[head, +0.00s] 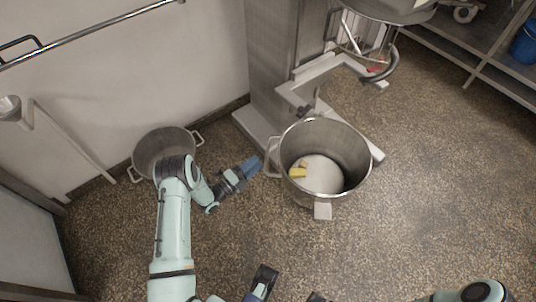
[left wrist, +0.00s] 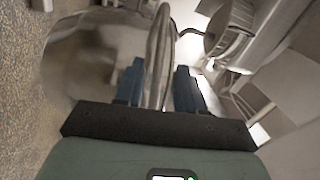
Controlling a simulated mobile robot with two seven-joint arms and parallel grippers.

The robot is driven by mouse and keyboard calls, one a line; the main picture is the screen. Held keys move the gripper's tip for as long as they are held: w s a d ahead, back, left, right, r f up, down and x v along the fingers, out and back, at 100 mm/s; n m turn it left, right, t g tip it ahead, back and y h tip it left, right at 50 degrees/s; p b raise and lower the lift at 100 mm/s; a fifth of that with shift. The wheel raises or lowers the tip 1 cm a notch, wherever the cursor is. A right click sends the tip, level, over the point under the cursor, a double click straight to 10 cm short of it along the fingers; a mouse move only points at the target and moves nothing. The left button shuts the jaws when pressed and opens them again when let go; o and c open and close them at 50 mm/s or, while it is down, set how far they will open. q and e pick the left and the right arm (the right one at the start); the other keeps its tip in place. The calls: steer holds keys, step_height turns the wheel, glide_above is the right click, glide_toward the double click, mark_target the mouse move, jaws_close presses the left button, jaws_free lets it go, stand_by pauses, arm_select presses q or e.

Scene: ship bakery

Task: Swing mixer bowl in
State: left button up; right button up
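The large steel mixer bowl (head: 348,150) stands open-topped on the floor, in front of the mixer's bowl carrier (head: 291,95). Two yellow pieces lie inside it. Its left handle (head: 272,160) sticks out toward my left gripper (head: 254,166). In the left wrist view the blue fingers (left wrist: 160,88) are apart, with a metal edge of the handle (left wrist: 158,55) between them. I cannot tell whether either finger touches it. The bowl's wall (left wrist: 85,50) fills the upper left there.
The mixer column (head: 275,60) and its base stand behind the bowl, with the mixer head (head: 390,8) above. A smaller steel pot (head: 160,145) stands by the wall at left. A shelf (head: 480,70) is at upper right. Floor at right and front is clear.

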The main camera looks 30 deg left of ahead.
mark_target(267, 153)
arm_select(q)
steer(key=x, duration=0.6)
steer(key=shift+w+d+b, duration=0.15)
steer(key=shift+w+b, duration=0.15)
steer(key=shift+w, duration=0.05)
jaws_close()
